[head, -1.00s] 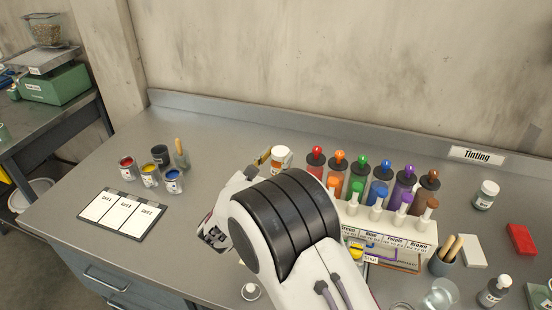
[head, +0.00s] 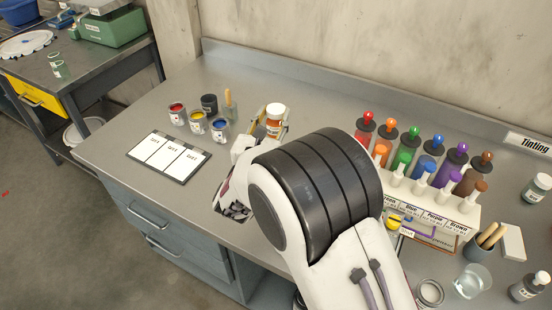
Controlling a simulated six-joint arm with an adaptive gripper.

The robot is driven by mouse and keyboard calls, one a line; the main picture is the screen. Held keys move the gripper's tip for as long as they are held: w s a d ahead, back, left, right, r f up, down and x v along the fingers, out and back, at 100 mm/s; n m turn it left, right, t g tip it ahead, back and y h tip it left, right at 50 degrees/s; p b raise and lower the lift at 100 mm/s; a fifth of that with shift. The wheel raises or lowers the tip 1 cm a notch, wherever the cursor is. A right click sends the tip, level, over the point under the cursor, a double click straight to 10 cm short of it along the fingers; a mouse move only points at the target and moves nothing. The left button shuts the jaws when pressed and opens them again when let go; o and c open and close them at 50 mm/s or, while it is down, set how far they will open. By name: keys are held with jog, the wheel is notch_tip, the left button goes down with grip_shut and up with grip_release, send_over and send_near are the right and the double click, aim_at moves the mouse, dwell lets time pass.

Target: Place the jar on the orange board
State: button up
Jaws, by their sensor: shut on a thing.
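An amber jar with a white lid and an orange-and-white label (head: 273,122) is upright between the fingers of my gripper (head: 272,128). The gripper is shut on it, just right of the small paint cans. My arm hides much of the gripper and the bench below it, so I cannot tell how high the jar is held. A thin orange-brown edge (head: 432,245) shows below the dropper rack, partly hidden. I cannot tell whether it is the orange board; no other orange board is clearly seen.
Paint cans (head: 198,122) and a dark cup stand left of the jar. A card board (head: 168,157) lies in front of them. Coloured droppers in a white rack (head: 430,195) stand right of my arm. A pestle cup (head: 485,242) and glass beaker (head: 472,280) are further right.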

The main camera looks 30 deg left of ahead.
aim_at(273, 136)
jog(key=shift+f, duration=0.1)
dwell(0.3)
jog(key=shift+f, duration=3)
jog(key=shift+f, duration=1.9)
jog(key=shift+f, duration=0.15)
jog(key=o, duration=1.2)
jog(key=shift+r, duration=0.2)
jog(key=v, duration=1.2)
